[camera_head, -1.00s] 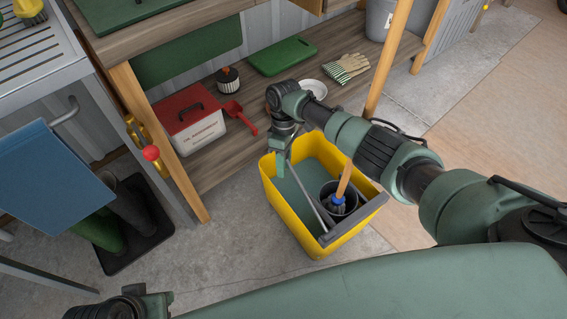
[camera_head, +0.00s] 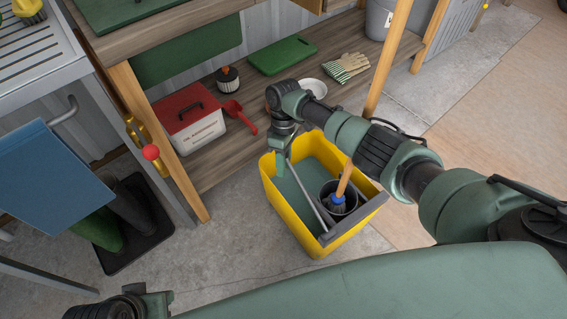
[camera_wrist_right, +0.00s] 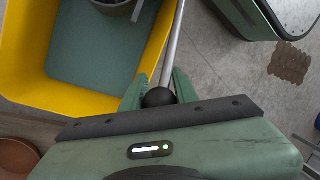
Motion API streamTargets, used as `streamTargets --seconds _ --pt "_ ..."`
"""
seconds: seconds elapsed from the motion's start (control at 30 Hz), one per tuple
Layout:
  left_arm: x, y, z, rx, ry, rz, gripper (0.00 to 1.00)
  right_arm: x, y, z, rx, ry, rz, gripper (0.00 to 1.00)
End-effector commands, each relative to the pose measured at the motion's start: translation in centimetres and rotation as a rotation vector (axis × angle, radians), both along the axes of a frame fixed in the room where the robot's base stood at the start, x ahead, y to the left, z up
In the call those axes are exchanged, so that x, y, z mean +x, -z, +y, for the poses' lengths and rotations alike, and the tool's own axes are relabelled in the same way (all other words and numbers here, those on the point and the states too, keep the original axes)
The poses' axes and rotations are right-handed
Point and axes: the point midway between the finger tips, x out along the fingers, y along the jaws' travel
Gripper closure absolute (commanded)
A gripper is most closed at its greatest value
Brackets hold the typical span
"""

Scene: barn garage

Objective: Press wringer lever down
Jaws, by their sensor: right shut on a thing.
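The yellow mop bucket (camera_head: 287,219) stands on the concrete floor. Its wringer (camera_head: 351,218) has a dark round basket and a grey bar at the bucket's right side. A mop with a wooden handle and blue collar (camera_head: 338,199) stands in the basket. The thin metal wringer lever (camera_head: 305,190) slants from the wringer up toward my right gripper (camera_head: 282,160), at the bucket's far left corner. In the right wrist view, the gripper's green fingers (camera_wrist_right: 158,92) are shut around the lever's black ball knob (camera_wrist_right: 158,98). The lever rod (camera_wrist_right: 175,45) runs away from it.
A low wooden shelf (camera_head: 222,150) behind the bucket holds a white box with a red lid (camera_head: 195,120), a red scoop (camera_head: 240,115), a green board (camera_head: 282,56) and gloves (camera_head: 347,67). A black boot tray (camera_head: 150,250) lies left. Floor between tray and bucket is clear.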

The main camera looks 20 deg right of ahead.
Motion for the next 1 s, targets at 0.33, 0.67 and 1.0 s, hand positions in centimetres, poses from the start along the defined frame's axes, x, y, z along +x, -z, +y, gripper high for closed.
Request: streamTargets --seconds 0.33,0.67,1.0 --pt "0.0 0.07 0.0 0.0 0.0 0.0 0.64 -0.9 0.72 -0.14 -0.006 -0.001 0.024 1.0" --pt "0.0 0.07 0.0 0.0 0.0 0.0 0.64 -0.9 0.72 -0.14 -0.006 -0.001 0.024 1.0" --pt "0.01 0.06 0.0 0.0 0.0 0.0 0.64 -0.91 0.73 -0.14 -0.006 -0.001 0.024 0.6"
